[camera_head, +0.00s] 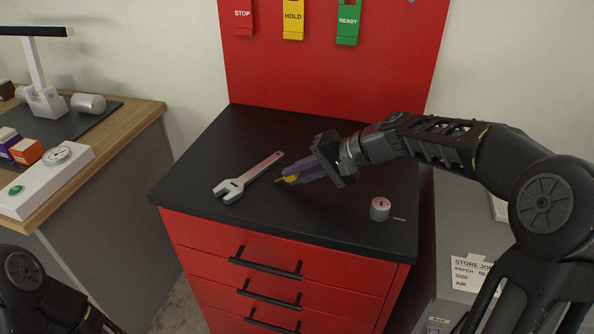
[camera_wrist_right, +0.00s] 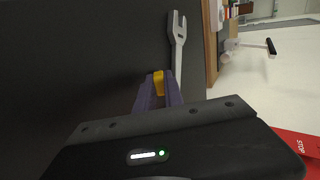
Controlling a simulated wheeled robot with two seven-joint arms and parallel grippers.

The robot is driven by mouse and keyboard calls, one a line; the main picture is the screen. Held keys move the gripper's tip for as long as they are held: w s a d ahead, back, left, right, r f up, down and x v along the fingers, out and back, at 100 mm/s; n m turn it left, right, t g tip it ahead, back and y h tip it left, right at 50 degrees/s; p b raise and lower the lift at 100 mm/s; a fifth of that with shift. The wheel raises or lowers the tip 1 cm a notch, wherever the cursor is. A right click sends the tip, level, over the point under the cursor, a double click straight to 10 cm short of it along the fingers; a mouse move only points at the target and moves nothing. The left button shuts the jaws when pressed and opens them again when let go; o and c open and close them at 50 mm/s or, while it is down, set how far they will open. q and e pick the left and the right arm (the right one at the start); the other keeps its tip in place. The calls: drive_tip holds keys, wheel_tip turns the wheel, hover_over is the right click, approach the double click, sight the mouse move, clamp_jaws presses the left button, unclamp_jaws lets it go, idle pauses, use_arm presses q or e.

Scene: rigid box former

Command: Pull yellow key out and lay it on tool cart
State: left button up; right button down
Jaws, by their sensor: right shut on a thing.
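The yellow key (camera_head: 291,178) is at the tips of my right gripper (camera_head: 300,173), low over the black top of the red tool cart (camera_head: 180,173). A thin part of the key points left, toward the wrench. In the right wrist view the yellow key (camera_wrist_right: 158,83) shows between the two purple fingers of my right gripper (camera_wrist_right: 158,88), which are shut on it. I cannot tell whether the key touches the cart top. My left arm shows at the lower left of the head view, but its gripper is out of the picture.
A grey wrench (camera_head: 247,178) lies on the cart top just left of the key. A small grey cylinder (camera_head: 380,209) stands near the front right corner. A red board with STOP, HOLD and READY tags (camera_head: 347,22) rises behind. A wooden bench (camera_head: 140,118) stands left.

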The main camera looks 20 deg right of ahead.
idle(0.3)
drive_tip(key=c, duration=1.4)
unclamp_jaws()
drive_tip(key=shift+o, duration=0.2)
drive_tip(key=v, duration=0.7)
drive_tip(key=shift+s+d+r, duration=0.15)
drive_tip(key=shift+s+d, duration=0.05)
drive_tip(key=shift+d, duration=0.1)
drive_tip(key=shift+r, duration=0.1)
